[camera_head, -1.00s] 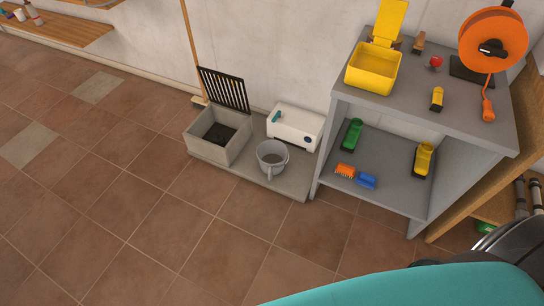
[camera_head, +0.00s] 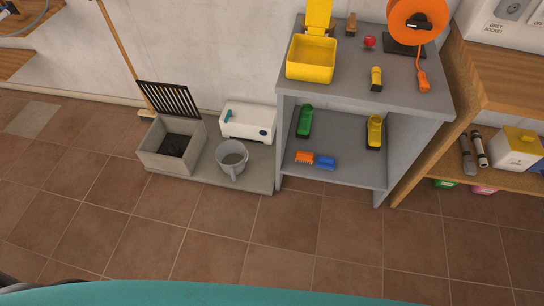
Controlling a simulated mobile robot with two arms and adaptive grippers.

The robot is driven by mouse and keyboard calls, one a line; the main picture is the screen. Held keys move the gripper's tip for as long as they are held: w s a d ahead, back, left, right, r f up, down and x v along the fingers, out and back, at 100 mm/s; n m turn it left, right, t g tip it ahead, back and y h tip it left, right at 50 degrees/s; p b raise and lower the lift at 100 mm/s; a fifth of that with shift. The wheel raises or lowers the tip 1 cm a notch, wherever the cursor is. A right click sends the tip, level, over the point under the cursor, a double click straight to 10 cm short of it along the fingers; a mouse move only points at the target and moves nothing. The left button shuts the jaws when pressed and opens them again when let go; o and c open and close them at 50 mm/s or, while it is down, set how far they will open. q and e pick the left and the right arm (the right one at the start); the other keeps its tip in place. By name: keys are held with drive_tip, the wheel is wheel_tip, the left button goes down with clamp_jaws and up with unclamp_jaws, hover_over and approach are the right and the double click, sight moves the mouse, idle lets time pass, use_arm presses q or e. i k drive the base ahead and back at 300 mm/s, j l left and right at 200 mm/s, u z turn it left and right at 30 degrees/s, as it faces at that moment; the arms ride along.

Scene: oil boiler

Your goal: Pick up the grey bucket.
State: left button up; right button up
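The grey bucket (camera_head: 232,157) stands upright on a low grey slab (camera_head: 205,179) on the floor by the wall. Its open top faces up, and a handle-like part shows at its front. It is between a square concrete box (camera_head: 163,158) on the left and the grey shelf unit on the right, in front of a white box (camera_head: 249,121). Neither of my grippers is in view. A teal part of my own body crosses the bottom edge.
The grey shelf unit (camera_head: 392,93) holds a yellow open box (camera_head: 312,58), an orange cable reel (camera_head: 417,18) and brushes. A wooden shelf (camera_head: 510,90) stands at the right. A broom handle (camera_head: 122,50) leans on the wall. The tiled floor (camera_head: 230,235) in front is clear.

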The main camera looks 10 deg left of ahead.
sight(231, 155)
drive_tip(key=i+j+z, duration=0.25)
drive_tip(key=j+z, duration=0.25)
drive_tip(key=j, duration=0.35)
drive_tip(key=j+z, duration=0.5)
drive_tip(key=j, duration=0.4)
drive_tip(key=j+z, duration=0.5)
drive_tip(key=j, duration=0.45)
drive_tip(key=k, duration=0.05)
